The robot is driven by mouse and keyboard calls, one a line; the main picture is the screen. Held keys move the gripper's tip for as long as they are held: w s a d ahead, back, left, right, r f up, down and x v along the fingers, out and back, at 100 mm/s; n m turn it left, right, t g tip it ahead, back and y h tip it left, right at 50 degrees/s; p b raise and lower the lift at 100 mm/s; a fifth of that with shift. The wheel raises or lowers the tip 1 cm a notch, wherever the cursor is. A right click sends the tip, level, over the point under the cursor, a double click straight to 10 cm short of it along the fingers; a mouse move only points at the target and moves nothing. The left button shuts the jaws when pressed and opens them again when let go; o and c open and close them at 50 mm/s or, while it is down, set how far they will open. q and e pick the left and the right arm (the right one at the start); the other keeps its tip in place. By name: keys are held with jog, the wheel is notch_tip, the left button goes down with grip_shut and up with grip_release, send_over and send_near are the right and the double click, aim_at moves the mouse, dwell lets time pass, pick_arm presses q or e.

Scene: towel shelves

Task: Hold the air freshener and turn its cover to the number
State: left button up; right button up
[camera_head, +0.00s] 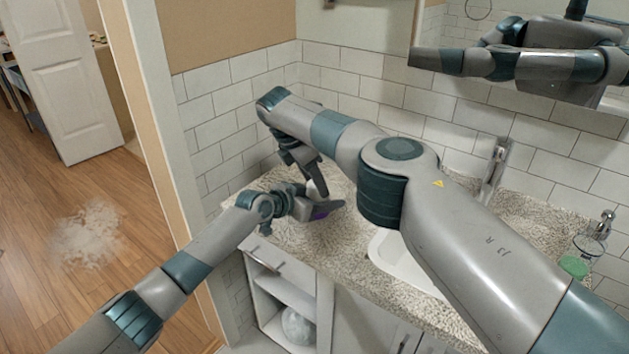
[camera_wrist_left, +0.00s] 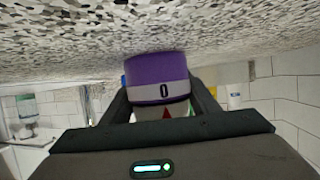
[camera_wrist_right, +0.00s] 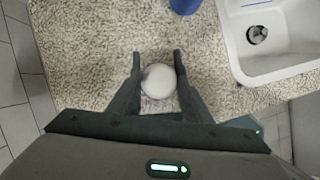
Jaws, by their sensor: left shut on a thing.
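The air freshener has a purple part with a white band marked 0 (camera_wrist_left: 160,85) in the left wrist view. A pale part with a red triangle shows beside the band, roughly in line with the 0. My left gripper (camera_wrist_left: 162,112) is shut on the air freshener, with a finger on either side. In the head view a little purple (camera_head: 320,214) shows at the left gripper (camera_head: 303,207). In the right wrist view a white round top (camera_wrist_right: 158,82) lies between the fingers of my right gripper (camera_wrist_right: 157,55), which looks open. Finger contact there is unclear.
The speckled counter (camera_wrist_right: 90,60) lies below the grippers. A white sink (camera_head: 392,258), a faucet (camera_head: 493,170) and a soap dispenser (camera_head: 588,240) are to the right. A blue object (camera_wrist_right: 185,6) stands on the counter. Tiled walls close off the back and left.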

jog(key=shift+n+t, duration=0.3)
jog(key=shift+n, duration=0.2)
jog(key=n+y, duration=0.1)
jog(key=n, duration=0.2)
jog(key=shift+d+t, duration=0.15)
jog(key=shift+t, duration=0.25)
jog(key=n, duration=0.2)
jog(key=n+y, duration=0.1)
jog(key=n, duration=0.1)
jog(key=shift+s+d+n+t+y, duration=0.1)
jog(key=shift+d+n+t+y, duration=0.05)
jog(key=shift+n+t+y, duration=0.2)
jog(key=o, duration=1)
jog(key=shift+o, duration=0.2)
jog(key=shift+s, duration=0.1)
jog(key=m, duration=0.1)
jog(key=m+h, duration=0.1)
jog(key=m, duration=0.2)
jog(key=shift+a+h, duration=0.25)
jog(key=shift+w+m+g+h, duration=0.1)
jog(key=shift+m+g+h, duration=0.3)
jog(key=shift+m, duration=0.7)
jog(key=shift+w+m+g+h, duration=0.1)
jog(key=shift+m+g, duration=0.45)
jog(key=shift+m, duration=0.5)
